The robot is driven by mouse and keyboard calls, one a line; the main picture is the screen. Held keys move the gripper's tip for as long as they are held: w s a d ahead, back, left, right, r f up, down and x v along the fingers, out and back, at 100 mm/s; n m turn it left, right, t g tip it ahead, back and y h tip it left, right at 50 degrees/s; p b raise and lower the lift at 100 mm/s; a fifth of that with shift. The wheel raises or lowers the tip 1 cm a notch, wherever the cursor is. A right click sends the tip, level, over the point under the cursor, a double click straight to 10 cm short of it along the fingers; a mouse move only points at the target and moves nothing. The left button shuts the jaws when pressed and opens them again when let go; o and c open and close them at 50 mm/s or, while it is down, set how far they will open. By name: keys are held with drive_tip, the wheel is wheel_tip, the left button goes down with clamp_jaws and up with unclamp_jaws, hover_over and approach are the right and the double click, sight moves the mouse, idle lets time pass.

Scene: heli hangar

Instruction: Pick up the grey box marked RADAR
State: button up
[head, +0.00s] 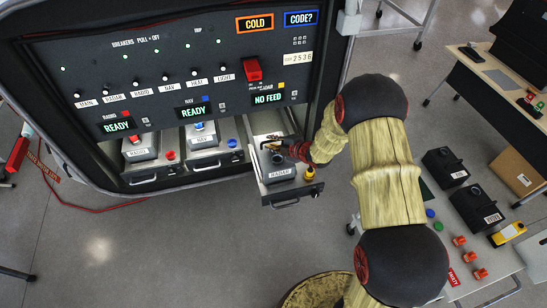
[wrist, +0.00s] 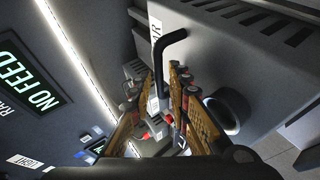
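The grey box marked RADAR (head: 281,174) sits in the pulled-out right-hand drawer (head: 291,195) of the dark cabinet. In the wrist view the grey box (wrist: 245,45) fills the upper right, with part of its white label showing. Its black bent handle (wrist: 174,38) reaches down between the fingers of my gripper (wrist: 164,82). In the head view my gripper (head: 290,149) is over the back part of the box, and my arm comes in from the right. The fingers lie either side of the handle; I cannot tell whether they grip it.
Two other drawers hold grey boxes marked RADIO (head: 139,152) and NAV (head: 201,138). A NO FEED display (head: 268,98) hangs above the open drawer. A yellow knob (head: 309,173) is at the drawer's right. A side table (head: 455,225) carries black boxes and caps. Floor in front is clear.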

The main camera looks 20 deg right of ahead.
drive_tip(key=shift+c, duration=0.8)
clamp_jaws()
drive_tip(key=shift+w+r, duration=0.1)
drive_tip(key=shift+r, duration=0.05)
